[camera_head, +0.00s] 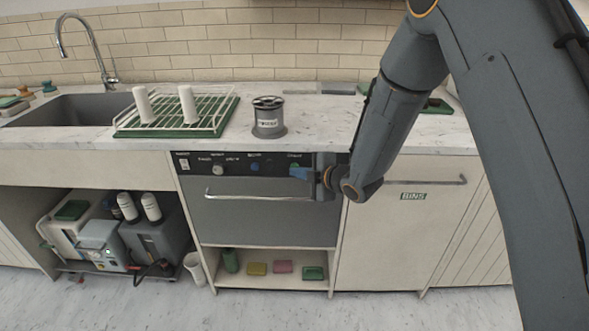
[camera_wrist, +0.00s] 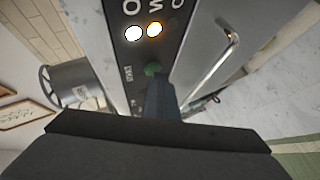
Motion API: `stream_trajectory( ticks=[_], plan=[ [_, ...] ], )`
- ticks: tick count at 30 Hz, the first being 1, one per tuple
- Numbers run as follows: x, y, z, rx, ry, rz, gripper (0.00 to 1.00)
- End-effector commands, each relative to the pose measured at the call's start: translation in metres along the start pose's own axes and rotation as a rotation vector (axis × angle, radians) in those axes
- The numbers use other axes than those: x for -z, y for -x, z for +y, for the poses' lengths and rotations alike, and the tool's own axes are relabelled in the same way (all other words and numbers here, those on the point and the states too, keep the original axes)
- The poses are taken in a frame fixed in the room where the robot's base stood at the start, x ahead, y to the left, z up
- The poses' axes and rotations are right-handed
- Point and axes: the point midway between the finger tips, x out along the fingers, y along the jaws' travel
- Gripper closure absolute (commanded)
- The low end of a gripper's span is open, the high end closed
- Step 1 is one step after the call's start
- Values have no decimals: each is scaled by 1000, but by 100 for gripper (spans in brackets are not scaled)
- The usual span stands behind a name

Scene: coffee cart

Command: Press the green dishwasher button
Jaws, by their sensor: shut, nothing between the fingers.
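The dishwasher (camera_head: 265,222) is under the counter, with a dark control panel along its top edge. The green button (camera_head: 294,165) is near the right end of that panel, just above my fingertips. In the wrist view the green button (camera_wrist: 152,69) shows directly beyond the tip of my gripper (camera_wrist: 160,82). In the head view my gripper (camera_head: 296,173) comes in from the right, with its blue tip in front of the panel. It is shut and empty. I cannot tell whether the tip touches the button.
A white knob (camera_head: 218,169) and a blue knob (camera_head: 254,166) sit left of the green button. Two lit lamps (camera_wrist: 143,31) show on the panel. The door handle (camera_head: 258,197) sticks out below. A grey canister (camera_head: 269,122) stands on the counter above.

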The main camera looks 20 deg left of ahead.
Motion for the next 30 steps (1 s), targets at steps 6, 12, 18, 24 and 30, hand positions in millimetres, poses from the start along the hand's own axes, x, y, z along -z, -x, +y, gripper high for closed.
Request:
stream_trajectory(
  ticks=[6, 12, 18, 24, 30],
  plan=[
    [5, 8, -4, -1, 0, 0, 100],
    [8, 11, -8, -1, 0, 0, 100],
    [8, 11, -8, -1, 0, 0, 100],
    [14, 19, -13, 1, 0, 0, 100],
    [23, 32, -22, 1, -1, 0, 100]
  ],
)
